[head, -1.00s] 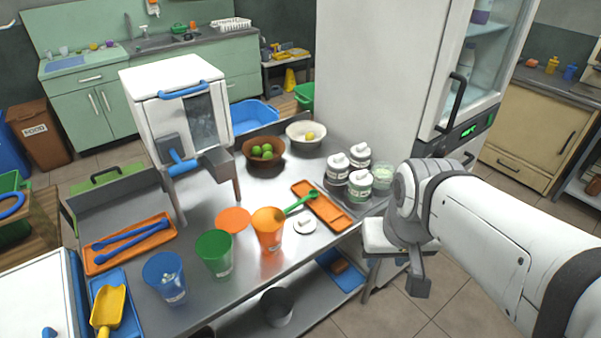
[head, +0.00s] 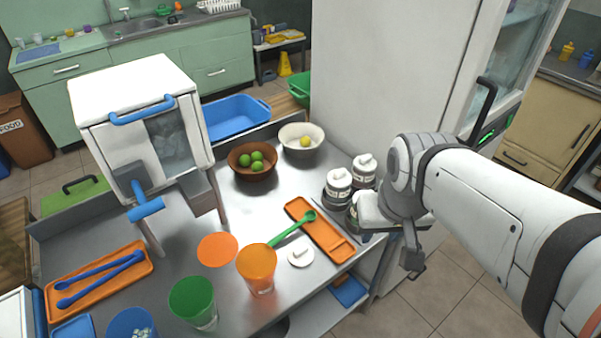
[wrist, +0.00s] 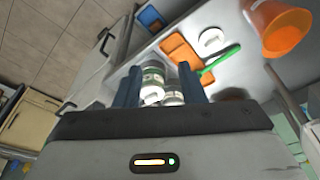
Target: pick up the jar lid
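The jar lid, a small white disc with a raised grip (head: 301,254), lies flat on the metal table. It is right of the orange cup (head: 258,270) and left of the orange tray (head: 320,232). The lid also shows in the wrist view (wrist: 212,41), above and right of my fingers. My gripper (wrist: 160,84) is open, with its two dark fingers apart and nothing held. White-lidded jars (wrist: 152,82) appear between and beyond the fingers. In the head view my arm's end is at the table's right side, partly covering the jars.
A green spoon (head: 292,229) lies across the orange tray close to the lid. A green cup (head: 194,302) and an orange disc (head: 217,250) are to the left. Bowls (head: 252,161) stand behind. The fridge (head: 405,70) rises behind the jars.

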